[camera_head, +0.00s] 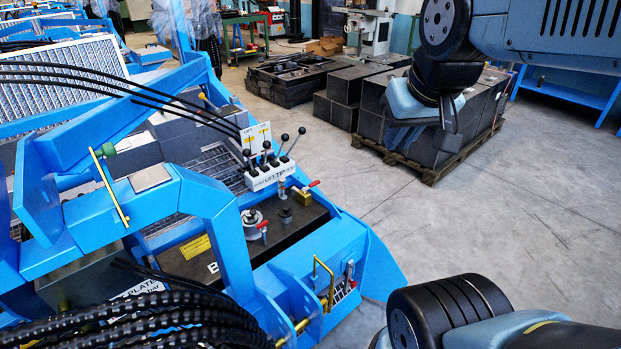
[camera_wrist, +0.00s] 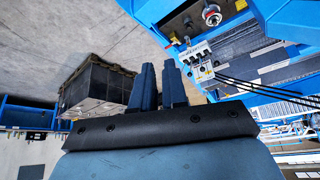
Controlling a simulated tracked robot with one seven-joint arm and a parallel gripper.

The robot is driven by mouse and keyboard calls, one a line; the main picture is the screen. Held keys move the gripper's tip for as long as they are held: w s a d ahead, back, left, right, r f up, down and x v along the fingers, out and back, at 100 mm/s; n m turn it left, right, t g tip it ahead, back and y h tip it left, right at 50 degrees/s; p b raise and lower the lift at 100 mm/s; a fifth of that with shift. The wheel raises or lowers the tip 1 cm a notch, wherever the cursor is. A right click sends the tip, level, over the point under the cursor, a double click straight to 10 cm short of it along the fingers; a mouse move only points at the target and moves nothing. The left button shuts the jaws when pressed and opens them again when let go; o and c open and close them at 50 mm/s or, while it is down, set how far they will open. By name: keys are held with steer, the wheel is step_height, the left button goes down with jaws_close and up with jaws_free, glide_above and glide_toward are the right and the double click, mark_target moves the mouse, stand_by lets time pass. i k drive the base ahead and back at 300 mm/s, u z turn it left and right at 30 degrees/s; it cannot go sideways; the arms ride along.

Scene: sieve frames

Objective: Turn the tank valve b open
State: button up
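A valve with a red lever (camera_head: 262,226) stands by a round metal fitting on the tank top. A second red-handled valve (camera_head: 303,190) with a brass body sits further back right. Neither has a readable label.
A white lever bank (camera_head: 270,176) with several black-knobbed levers stands behind the valves. Black hoses (camera_head: 120,90) cross the machine, and a yellow handle (camera_head: 323,282) rises at its front. Dark blocks on a pallet (camera_head: 435,150) stand behind. The grey floor (camera_head: 480,220) on the right is clear.

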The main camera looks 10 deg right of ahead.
mark_target(304, 189)
steer(key=k, duration=1.15)
steer(key=z, duration=0.8)
steer(key=i, duration=2.15)
steer(key=u, duration=0.55)
steer(key=k, duration=0.65)
steer(key=u, duration=0.2)
steer(key=i, duration=0.5)
steer(key=z, duration=0.1)
